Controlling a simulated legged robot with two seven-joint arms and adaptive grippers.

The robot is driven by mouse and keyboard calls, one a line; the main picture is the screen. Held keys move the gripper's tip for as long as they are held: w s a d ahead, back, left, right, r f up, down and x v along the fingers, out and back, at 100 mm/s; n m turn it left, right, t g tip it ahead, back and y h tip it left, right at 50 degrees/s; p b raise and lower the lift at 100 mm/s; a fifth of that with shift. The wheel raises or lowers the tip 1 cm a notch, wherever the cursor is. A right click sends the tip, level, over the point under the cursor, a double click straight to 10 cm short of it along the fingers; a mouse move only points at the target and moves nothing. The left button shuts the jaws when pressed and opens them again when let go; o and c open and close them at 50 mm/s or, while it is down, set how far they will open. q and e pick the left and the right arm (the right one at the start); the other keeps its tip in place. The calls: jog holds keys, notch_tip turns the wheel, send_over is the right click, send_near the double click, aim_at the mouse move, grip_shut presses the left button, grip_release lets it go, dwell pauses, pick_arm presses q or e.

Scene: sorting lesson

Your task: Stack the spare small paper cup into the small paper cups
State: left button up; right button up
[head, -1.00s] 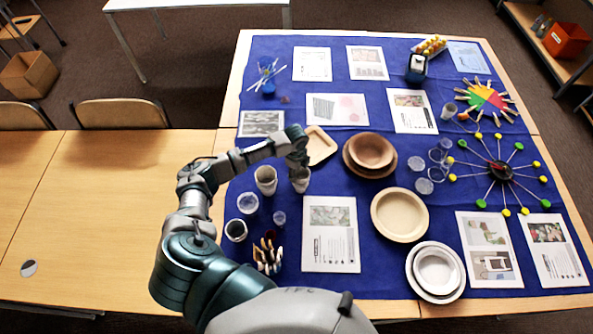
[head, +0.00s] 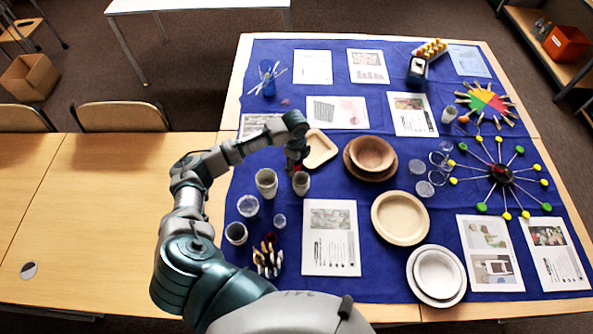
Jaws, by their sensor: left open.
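Two pale paper cups stand upright side by side on the blue cloth, a taller-looking left one (head: 266,187) and a smaller right one (head: 301,187). Which is the spare and which is a stack, I cannot tell for sure. My left gripper (head: 296,164) is open, just behind and above the right cup, and nothing shows between its fingers. The cup's dark open mouth is in view, and the gripper seems apart from it. Part of the fingers is hidden by my own wrist. My right gripper is not in view.
Clear cups (head: 248,206), a dark-mouthed cup (head: 236,236) and a bunch of cutlery (head: 267,262) stand in front. A square tan plate (head: 329,149) lies right of the gripper, near brown bowls (head: 371,153).

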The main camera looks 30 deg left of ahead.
pick_arm(q)
jog(key=r, duration=0.4)
jog(key=shift+a+r, duration=0.2)
jog(key=shift+d, duration=0.1)
